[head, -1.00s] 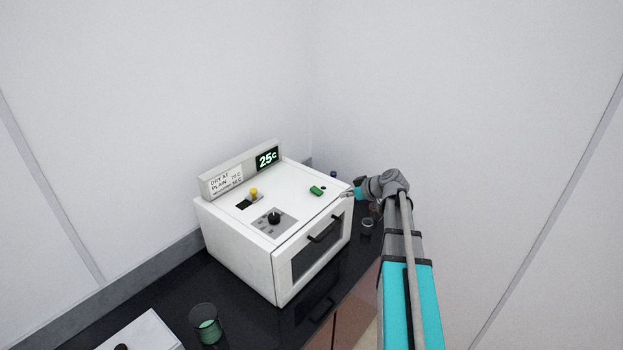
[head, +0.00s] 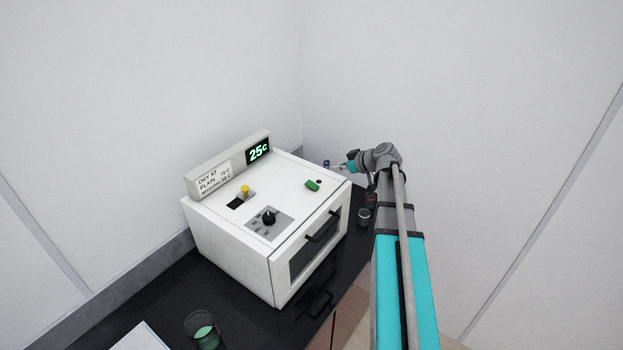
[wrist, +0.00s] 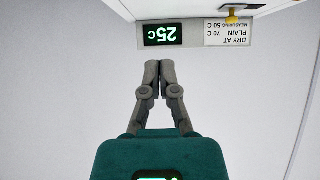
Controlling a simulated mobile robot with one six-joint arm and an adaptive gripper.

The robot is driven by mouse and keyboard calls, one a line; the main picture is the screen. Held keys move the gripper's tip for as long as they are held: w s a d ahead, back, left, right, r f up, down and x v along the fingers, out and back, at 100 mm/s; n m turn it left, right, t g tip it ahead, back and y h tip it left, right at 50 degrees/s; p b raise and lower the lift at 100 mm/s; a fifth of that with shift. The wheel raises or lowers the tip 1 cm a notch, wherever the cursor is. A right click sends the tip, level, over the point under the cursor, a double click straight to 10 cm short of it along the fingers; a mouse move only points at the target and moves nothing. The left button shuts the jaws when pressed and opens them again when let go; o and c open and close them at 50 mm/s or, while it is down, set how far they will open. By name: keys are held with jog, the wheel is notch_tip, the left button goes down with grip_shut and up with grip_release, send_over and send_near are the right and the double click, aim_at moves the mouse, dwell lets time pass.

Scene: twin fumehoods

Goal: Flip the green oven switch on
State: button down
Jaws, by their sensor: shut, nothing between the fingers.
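The white oven (head: 240,262) stands on the black bench, with a green display reading 25C (head: 258,151) on its back panel. The green switch (head: 312,185) lies on the oven's top near the right front corner, next to a small dark dot. My gripper (head: 337,167) is beyond the oven's right edge, to the right of and behind the green switch. In the wrist view my gripper (wrist: 159,64) has its fingertips together and empty, and the display (wrist: 163,35) shows upside down. The green switch is not seen in the wrist view.
A yellow-knobbed switch (head: 245,190) and a black dial (head: 269,217) are also on the oven top. A dark handle (head: 322,227) sticks out from the door. Small jars (head: 364,215) stand right of the oven; a green-filled beaker (head: 204,332) stands in front.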

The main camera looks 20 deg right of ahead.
jog(key=shift+w+a, duration=0.15)
jog(key=shift+a, duration=0.1)
jog(key=b, duration=0.6)
send_over(314, 185)
notch_tip(314, 185, down, 6)
jog(key=shift+d+f, duration=0.1)
jog(key=shift+w+f+b, duration=0.1)
jog(key=shift+f+b, duration=1.5)
jog(key=shift+b, duration=0.1)
